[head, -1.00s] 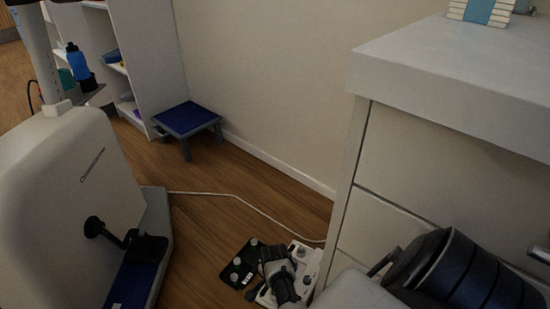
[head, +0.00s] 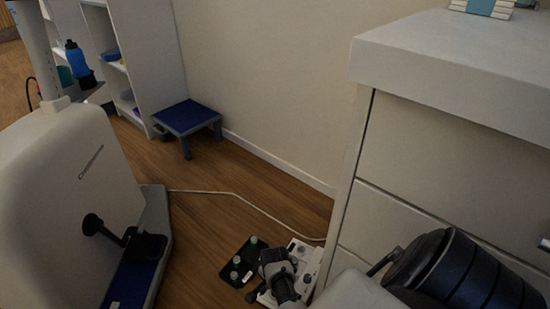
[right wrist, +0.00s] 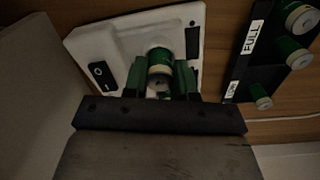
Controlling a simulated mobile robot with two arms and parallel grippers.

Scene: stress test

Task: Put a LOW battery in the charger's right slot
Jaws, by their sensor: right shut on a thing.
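My right gripper (right wrist: 161,80) is shut on a green battery (right wrist: 160,58) with a pale end, held upright between the fingers over the white charger (right wrist: 115,40). Whether the battery touches the charger's floor cannot be told. The charger has a black switch (right wrist: 102,73) at its left and a dark slot (right wrist: 191,42) at its right. A black tray (right wrist: 262,60) with FULL and LOW labels lies to the right, with several green batteries (right wrist: 290,50). In the head view, my right gripper (head: 275,268) covers part of the charger (head: 308,258); the tray (head: 228,270) is left of it. My left gripper is not in view.
A white drawer unit (head: 430,150) stands close on the right. A cable (head: 250,206) runs along the wooden floor to the charger. A blue-topped stool (head: 187,117) and a shelf (head: 150,60) stand farther back. A large pale machine (head: 60,190) stands at left.

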